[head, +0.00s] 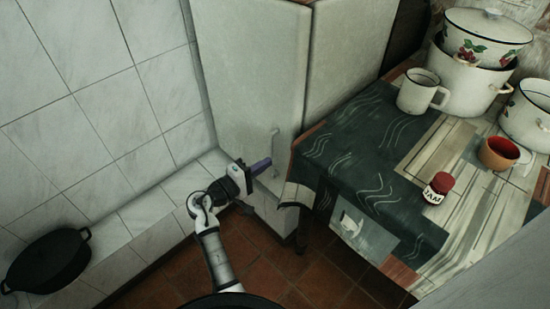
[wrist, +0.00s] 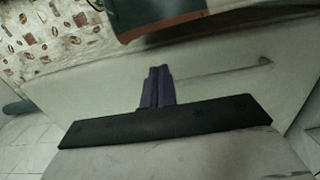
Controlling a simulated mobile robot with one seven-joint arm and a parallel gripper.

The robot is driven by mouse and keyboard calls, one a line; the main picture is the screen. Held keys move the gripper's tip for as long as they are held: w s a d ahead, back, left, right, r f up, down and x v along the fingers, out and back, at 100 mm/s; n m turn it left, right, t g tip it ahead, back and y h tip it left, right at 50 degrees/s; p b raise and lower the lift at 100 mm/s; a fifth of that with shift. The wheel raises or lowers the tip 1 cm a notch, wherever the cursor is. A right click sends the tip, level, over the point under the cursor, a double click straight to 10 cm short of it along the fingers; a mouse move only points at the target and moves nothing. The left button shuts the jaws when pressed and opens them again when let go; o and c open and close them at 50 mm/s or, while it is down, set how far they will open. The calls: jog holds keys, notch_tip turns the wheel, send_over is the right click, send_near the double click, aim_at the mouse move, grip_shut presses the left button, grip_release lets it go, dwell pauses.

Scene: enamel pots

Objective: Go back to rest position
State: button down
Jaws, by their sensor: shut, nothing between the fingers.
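My gripper (head: 260,166) is at the end of my arm in the middle of the head view, in front of a pale cabinet door and left of the cloth-covered table. Its purple fingers are shut with nothing between them. In the wrist view the shut fingers of my gripper (wrist: 155,88) point at the pale cabinet (wrist: 215,75), with its handle (wrist: 240,65) to the right of the fingers. From the head view I cannot tell whether the fingertips touch the door. The cabinet handle (head: 275,143) also shows there, close by the fingertips.
A black pot (head: 50,262) sits on the tiled ledge at left. Brown floor tiles (head: 260,255) are clear.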

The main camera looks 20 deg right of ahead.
jog(key=v, duration=0.5)
jog(key=shift+s, duration=0.1)
jog(key=shift+r, duration=0.1)
